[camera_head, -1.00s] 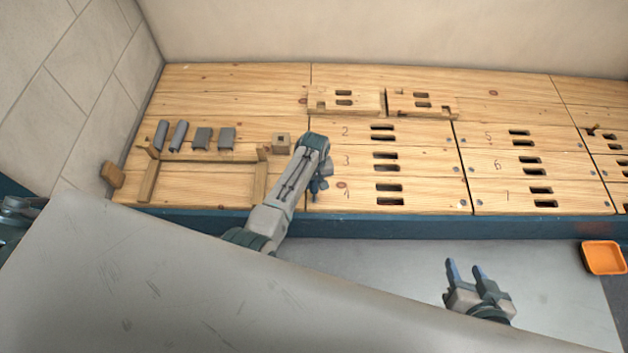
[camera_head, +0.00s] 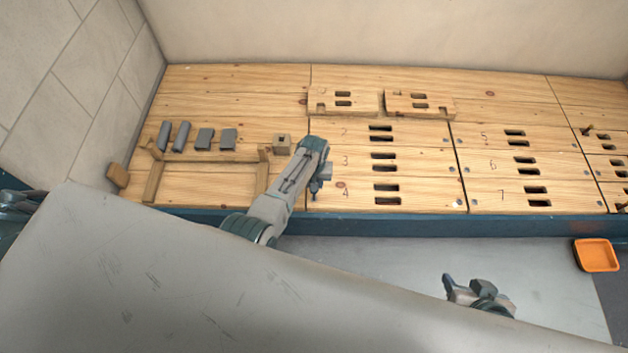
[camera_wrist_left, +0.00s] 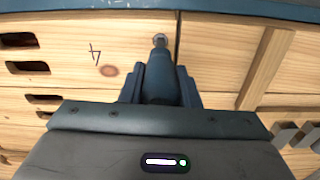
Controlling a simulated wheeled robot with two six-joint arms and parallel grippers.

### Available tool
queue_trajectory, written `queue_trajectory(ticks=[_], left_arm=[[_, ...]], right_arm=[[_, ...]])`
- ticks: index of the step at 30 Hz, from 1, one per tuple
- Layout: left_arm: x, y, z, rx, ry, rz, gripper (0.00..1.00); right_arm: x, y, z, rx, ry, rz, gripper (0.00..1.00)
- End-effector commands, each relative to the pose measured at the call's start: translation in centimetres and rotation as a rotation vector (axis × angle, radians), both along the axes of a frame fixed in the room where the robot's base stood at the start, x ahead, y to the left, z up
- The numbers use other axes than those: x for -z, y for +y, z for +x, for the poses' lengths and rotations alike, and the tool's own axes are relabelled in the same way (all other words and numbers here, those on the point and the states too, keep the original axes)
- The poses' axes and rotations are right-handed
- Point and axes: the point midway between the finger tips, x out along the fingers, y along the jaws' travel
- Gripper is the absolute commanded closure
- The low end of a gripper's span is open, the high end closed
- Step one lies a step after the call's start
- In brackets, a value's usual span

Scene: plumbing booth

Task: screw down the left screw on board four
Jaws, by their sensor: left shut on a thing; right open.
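Board four (camera_head: 428,196) is a wooden plank with two dark slots, at the front of the bench in the head view. Its number shows upside down on the board (camera_wrist_left: 75,75) in the left wrist view. My left gripper (camera_head: 318,186) is over the board's left end, shut on a dark cylindrical driver-like tool (camera_wrist_left: 158,80). The tool's narrow tip is at a small round metal screw (camera_wrist_left: 160,37) near the board's end edge; I cannot tell whether they touch. In the head view my arm hides that screw. My right gripper (camera_head: 467,288) is open and empty, in front of the bench.
More numbered slotted boards (camera_head: 497,165) lie behind and to the right. Grey blocks (camera_head: 203,139) and a wooden frame (camera_head: 154,182) are at the left. An orange tray (camera_head: 597,255) is at the lower right. A large grey surface covers the lower left foreground.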

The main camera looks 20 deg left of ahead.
Motion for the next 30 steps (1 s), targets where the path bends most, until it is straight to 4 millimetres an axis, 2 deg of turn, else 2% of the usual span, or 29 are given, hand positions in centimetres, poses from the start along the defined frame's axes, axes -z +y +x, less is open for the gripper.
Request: queue_trajectory(ticks=[3,16,30], left_arm=[[0.0,0.0,0.0,-0.002,0.000,0.000,0.96],[-3.1,0.0,0.0,-0.002,0.000,0.001,0.96],[-4.8,0.0,0.0,-0.002,0.000,0.001,0.96]], right_arm=[[0.1,-0.5,-0.3,-0.005,0.049,-0.029,0.55],[-3.1,-2.9,-2.4,0.007,0.280,-0.151,0.55],[1.9,-3.8,-1.6,0.019,0.354,-0.164,0.55]])
